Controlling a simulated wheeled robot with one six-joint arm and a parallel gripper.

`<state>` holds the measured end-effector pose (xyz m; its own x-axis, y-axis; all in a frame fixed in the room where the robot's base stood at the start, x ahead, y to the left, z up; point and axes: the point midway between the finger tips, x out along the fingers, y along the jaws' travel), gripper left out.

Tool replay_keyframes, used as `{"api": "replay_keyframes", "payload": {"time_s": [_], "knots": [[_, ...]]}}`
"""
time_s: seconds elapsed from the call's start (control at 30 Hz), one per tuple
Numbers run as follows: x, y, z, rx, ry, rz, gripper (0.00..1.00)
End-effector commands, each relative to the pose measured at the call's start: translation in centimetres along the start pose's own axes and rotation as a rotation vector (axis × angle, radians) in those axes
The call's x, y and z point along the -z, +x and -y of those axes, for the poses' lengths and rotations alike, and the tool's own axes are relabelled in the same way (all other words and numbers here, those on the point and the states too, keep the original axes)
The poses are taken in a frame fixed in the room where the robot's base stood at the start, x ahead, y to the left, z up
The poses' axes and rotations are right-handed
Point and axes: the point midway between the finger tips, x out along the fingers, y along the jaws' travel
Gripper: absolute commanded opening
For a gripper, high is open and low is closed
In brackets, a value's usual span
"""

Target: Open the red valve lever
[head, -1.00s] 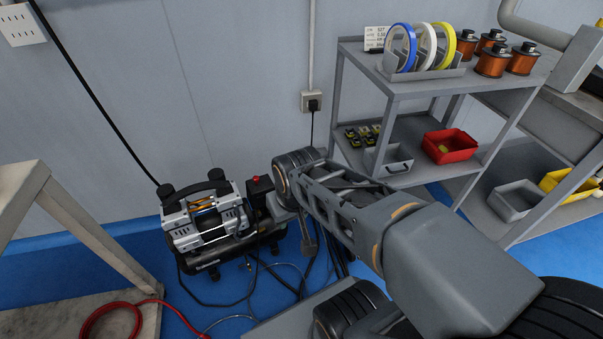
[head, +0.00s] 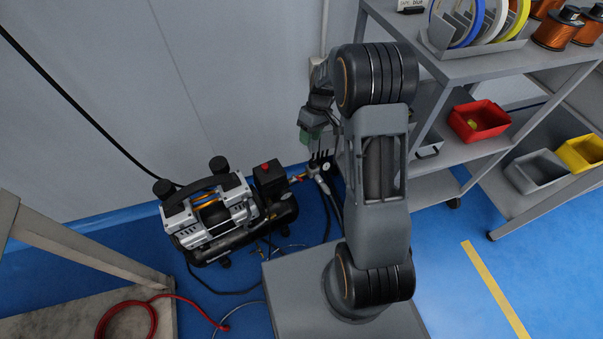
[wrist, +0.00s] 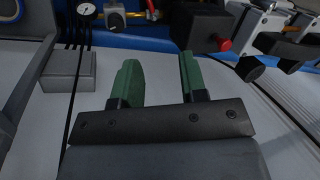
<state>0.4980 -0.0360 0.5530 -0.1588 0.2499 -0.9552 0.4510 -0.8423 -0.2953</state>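The red valve lever shows as a small red piece (wrist: 151,7) at the top edge of the wrist view, partly cut off, beside a silver fitting. In the head view, the small red and brass valve (head: 298,177) sits between the compressor's black box and the round gauge; its exact angle is too small to tell. My gripper (wrist: 158,64) has two green fingers set well apart with nothing between them. In the head view my gripper (head: 314,138) hangs above and beyond the valve, apart from it, partly hidden by my arm.
The compressor (head: 210,212) stands on the blue floor, with a red knob (head: 265,167) on its black box. Hoses and cables run around it. A grey shelf (head: 470,62) stands right. A bench (head: 75,245) and red hose (head: 128,307) are at left.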

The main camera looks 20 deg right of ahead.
Motion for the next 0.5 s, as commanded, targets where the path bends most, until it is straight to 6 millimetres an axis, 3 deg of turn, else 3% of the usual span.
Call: {"api": "replay_keyframes", "payload": {"time_s": [0.03,0.2,0.5], "knots": [[0.4,1.4,-1.0,0.027,-0.018,0.009,0.39],[1.2,4.2,-3.1,0.082,-0.078,0.016,0.39],[1.4,8.3,-3.8,0.109,-0.107,0.019,0.39]]}}
